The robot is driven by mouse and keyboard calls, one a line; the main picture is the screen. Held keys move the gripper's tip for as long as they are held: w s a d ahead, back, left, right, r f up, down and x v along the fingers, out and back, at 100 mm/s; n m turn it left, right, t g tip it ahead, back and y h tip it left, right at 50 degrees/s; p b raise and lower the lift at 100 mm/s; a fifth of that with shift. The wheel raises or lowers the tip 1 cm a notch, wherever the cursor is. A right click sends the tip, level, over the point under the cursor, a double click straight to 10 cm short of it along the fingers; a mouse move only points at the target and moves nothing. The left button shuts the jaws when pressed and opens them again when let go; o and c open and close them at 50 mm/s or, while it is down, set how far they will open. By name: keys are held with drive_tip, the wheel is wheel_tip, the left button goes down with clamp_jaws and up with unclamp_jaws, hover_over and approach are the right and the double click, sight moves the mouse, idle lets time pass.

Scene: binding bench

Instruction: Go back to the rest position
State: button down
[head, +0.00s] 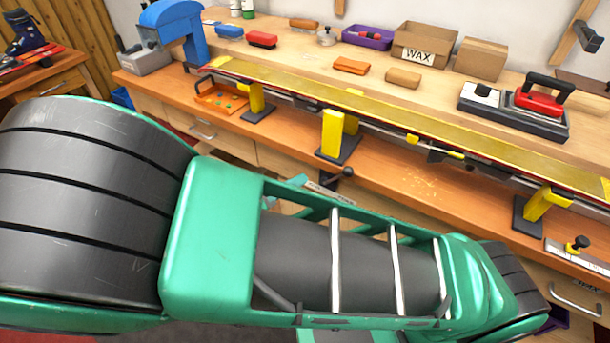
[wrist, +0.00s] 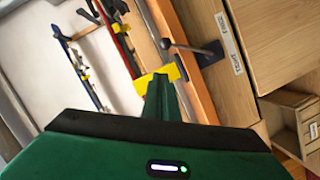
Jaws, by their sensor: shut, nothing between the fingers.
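My green arm crosses the front of the head view, from the left edge to the lower right. My gripper (wrist: 163,95) shows in the wrist view as green fingers close together, with nothing between them. It points toward the bench front and a yellow clamp part (wrist: 164,73), but I cannot tell the gap. In the head view my arm hides most or all of the gripper. A long ski (head: 370,105), yellow base up, lies across several yellow supports (head: 333,132) along the front of the wooden bench (head: 400,180).
On the bench stand a blue machine (head: 172,22), an orange tray (head: 220,98), a box marked WAX (head: 424,43), a plain carton (head: 480,58) and a red iron (head: 538,100) on a dark stand. A side table (head: 45,78) with a ski boot (head: 25,35) stands at far left.

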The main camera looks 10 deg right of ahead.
drive_tip(key=shift+s+a, duration=0.2)
drive_tip(key=shift+a, duration=0.1)
drive_tip(key=shift+d, duration=0.1)
drive_tip(key=s+d+r+m+g+y, duration=0.1)
drive_tip(key=d+m+g+y, duration=0.3)
drive_tip(key=d, duration=0.8)
drive_tip(key=s+d+r+g+y, duration=0.1)
drive_tip(key=d+r+g+y, duration=0.1)
drive_tip(key=d+g, duration=0.7)
drive_tip(key=s+d+r+m+t+y, duration=0.1)
drive_tip(key=s+d+r+t+y, duration=0.1)
drive_tip(key=s, duration=0.5)
drive_tip(key=s+d+r+m+t+y, duration=0.1)
drive_tip(key=s+d+r+t+y, duration=0.1)
drive_tip(key=s+d+r+y, duration=0.2)
drive_tip(key=s+d+y, duration=0.2)
drive_tip(key=s+d, duration=0.2)
drive_tip(key=d, duration=0.1)
drive_tip(key=shift+s+d+t, duration=0.15)
drive_tip(key=shift+s+t, duration=0.05)
drive_tip(key=shift+t, duration=0.1)
drive_tip(key=shift+r, duration=0.1)
